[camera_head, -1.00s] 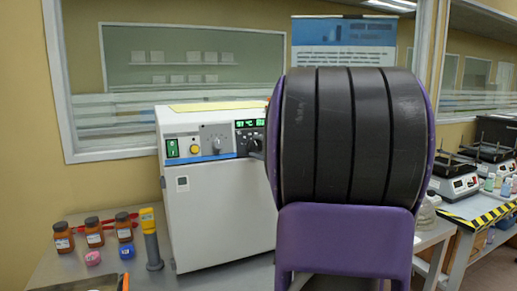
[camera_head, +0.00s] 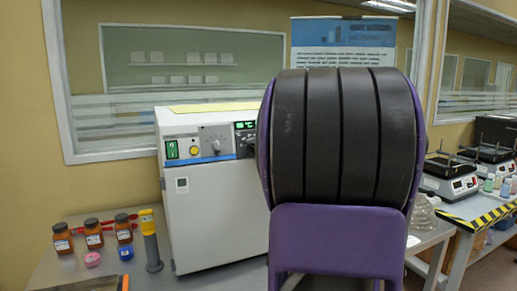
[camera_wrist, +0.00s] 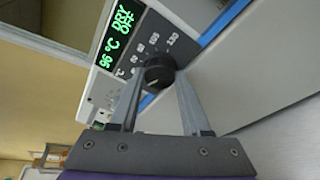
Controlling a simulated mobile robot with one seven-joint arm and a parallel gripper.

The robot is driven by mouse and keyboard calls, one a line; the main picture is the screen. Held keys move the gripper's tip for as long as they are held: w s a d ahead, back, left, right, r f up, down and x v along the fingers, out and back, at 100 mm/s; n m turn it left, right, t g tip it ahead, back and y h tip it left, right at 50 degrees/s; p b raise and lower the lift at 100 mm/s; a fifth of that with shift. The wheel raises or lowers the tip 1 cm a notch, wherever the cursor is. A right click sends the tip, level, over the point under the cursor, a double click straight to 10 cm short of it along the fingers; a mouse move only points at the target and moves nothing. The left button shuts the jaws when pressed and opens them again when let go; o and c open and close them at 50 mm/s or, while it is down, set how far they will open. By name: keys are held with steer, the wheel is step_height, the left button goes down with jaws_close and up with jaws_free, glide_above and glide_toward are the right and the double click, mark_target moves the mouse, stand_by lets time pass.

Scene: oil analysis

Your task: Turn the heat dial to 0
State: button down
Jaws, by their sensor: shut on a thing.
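The heat dial (camera_wrist: 158,72) is a round black knob on the white instrument's front panel, beside a printed number scale. My gripper (camera_wrist: 160,82) is shut on it, one finger on each side, in the wrist view. A green display (camera_wrist: 119,32) beside the dial seems to read 96 °C. The dial's pointer position is too small to tell. In the head view the white instrument (camera_head: 217,220) stands on the bench. My dark arm hides the right part of its panel, the gripper and most of the dial there.
On the same panel are a green-lit switch (camera_head: 172,149), a yellow button (camera_head: 194,150) and a grey knob (camera_head: 216,146). Brown jars (camera_head: 94,236) and a yellow-topped grey tool (camera_head: 150,240) stand left of the instrument. Shaker devices (camera_head: 452,176) stand at the right.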

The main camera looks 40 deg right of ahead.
steer(key=shift+n, duration=0.6)
steer(key=shift+c, duration=1.8)
jaws_free()
steer(key=shift+r, duration=0.1)
